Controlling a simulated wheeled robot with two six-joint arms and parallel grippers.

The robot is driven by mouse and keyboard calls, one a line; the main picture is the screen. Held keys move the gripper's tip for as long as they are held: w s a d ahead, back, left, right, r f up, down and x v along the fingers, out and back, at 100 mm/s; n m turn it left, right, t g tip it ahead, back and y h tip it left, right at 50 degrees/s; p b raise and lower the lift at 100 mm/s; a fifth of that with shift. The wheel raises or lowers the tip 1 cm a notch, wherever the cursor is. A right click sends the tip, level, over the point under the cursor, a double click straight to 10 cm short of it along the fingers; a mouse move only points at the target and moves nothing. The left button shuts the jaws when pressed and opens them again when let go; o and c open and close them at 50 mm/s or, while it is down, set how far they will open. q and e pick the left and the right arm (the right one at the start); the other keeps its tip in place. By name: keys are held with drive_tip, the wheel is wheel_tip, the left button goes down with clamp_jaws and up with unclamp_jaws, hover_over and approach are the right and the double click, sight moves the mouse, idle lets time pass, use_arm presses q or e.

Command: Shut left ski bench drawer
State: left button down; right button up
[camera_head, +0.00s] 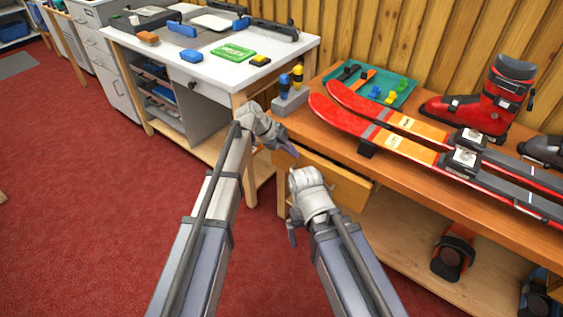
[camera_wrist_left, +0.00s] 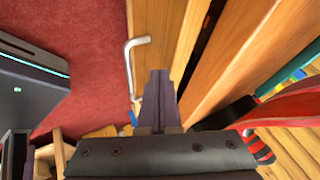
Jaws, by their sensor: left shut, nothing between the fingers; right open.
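The left ski bench drawer (camera_head: 345,184) has a light wooden front under the left end of the bench. It stands out a little from the bench, and my arms hide part of it. In the left wrist view, the drawer front (camera_wrist_left: 152,28) shows with a bent metal handle (camera_wrist_left: 130,62). My left gripper (camera_head: 290,150) is shut and empty at the upper left of the drawer. Its closed fingers (camera_wrist_left: 158,85) point along the wood beside the handle; I cannot tell if they touch. My right gripper (camera_head: 292,232) is open and empty, lower, in front of the bench.
The ski bench top (camera_head: 310,132) carries red skis (camera_head: 385,140), a red ski boot (camera_head: 480,105), a teal tray (camera_head: 383,88) and a grey holder (camera_head: 290,101). A white workbench (camera_head: 200,70) stands at the back left. The red floor (camera_head: 80,210) is free at left.

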sight(302, 149)
use_arm(q)
drive_tip(key=shift+w+d, duration=0.55)
drive_tip(key=shift+w, duration=0.2)
drive_tip(key=shift+w+d, duration=0.5)
drive_tip(key=shift+w, duration=0.2)
drive_tip(key=shift+s, duration=0.1)
